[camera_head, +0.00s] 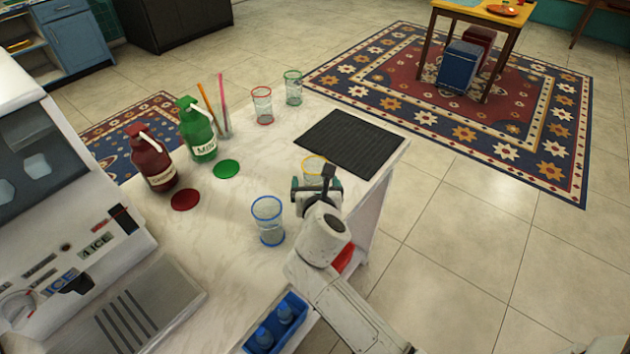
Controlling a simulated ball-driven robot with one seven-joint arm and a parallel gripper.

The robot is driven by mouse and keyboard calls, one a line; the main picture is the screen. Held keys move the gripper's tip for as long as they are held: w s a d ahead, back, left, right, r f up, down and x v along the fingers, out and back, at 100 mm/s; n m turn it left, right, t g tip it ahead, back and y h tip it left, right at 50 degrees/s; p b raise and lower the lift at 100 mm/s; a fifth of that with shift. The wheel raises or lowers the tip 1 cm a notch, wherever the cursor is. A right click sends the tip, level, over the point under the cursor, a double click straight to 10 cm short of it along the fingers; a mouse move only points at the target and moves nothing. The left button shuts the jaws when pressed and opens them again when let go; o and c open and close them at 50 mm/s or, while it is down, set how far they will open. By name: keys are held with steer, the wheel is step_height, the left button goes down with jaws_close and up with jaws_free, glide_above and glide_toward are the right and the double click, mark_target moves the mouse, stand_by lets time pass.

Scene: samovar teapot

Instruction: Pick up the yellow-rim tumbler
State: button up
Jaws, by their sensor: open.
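The yellow-rim tumbler (313,163) stands on the white counter near its right edge, just in front of the black mat. Only its yellow rim and upper part show; my gripper hides the rest. My gripper (315,185) is open, with its teal-edged fingers spread to the left and right in front of the tumbler. From this view I cannot tell whether the fingers are around the tumbler or short of it.
A blue-rim tumbler (268,222) stands close to the left of my gripper. A red-rim tumbler (262,105) and a green-rim tumbler (293,88) stand farther back. The black ribbed mat (352,142) is bare. A blue crate (277,328) with bottles is at the front.

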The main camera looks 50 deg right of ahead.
steer(key=shift+x, duration=0.95)
steer(key=shift+a, duration=0.1)
steer(key=c, duration=1.1)
